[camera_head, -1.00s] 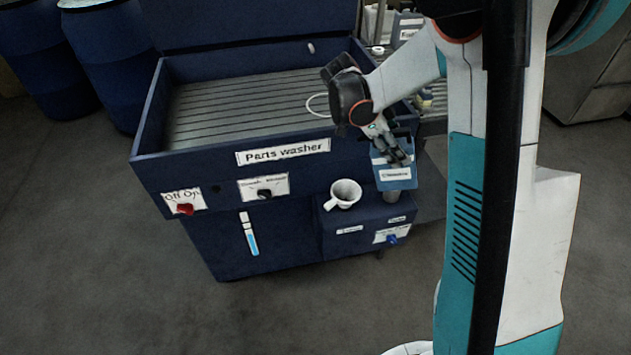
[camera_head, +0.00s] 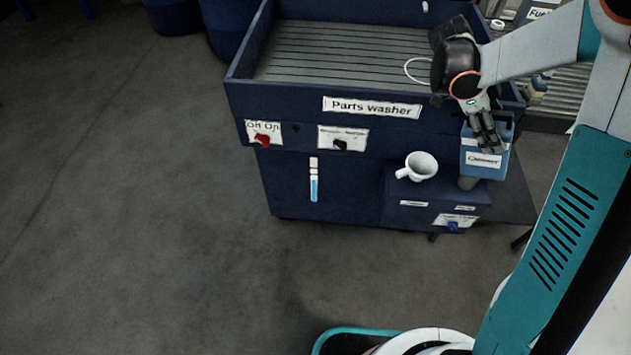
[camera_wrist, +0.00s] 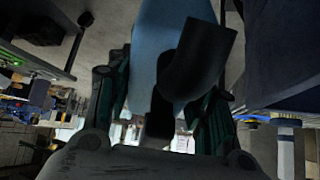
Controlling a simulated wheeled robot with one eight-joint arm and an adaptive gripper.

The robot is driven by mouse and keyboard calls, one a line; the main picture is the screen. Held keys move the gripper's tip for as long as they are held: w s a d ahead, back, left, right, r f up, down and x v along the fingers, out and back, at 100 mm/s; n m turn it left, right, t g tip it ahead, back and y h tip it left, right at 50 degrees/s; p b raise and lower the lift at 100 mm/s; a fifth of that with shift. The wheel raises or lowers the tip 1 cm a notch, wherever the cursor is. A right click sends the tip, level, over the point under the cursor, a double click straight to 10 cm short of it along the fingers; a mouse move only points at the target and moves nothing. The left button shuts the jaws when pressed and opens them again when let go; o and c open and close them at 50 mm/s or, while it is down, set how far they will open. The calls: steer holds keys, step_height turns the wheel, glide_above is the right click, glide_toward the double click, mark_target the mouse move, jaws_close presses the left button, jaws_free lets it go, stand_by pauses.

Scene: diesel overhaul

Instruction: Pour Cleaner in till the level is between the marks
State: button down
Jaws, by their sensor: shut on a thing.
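The blue Cleaner container (camera_head: 497,163), with a white label, is at the right end of the parts washer (camera_head: 300,105) in the head view. My gripper (camera_head: 486,132) is shut on it from above. In the wrist view the container's blue body (camera_wrist: 157,30) and a dark curved part (camera_wrist: 205,55) lie between my gripper's fingers (camera_wrist: 160,105). A white funnel-like cup (camera_head: 422,164) sits on the washer's lower box, left of and apart from the container. The level gauge (camera_head: 314,188) on the front shows blue in its lower part, white above with dark marks; the exact level is too small to read.
The front has a red switch (camera_head: 263,140), a dark knob (camera_head: 340,144) and a blue valve (camera_head: 453,226). Blue drums (camera_head: 228,22) stand behind. Floor left is clear.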

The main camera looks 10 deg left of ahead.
steer(key=shift+r, duration=0.25)
steer(key=shift+h, duration=0.4)
steer(key=shift+g+h+b, duration=0.4)
steer(key=shift+b, duration=0.15)
steer(key=shift+r, duration=0.1)
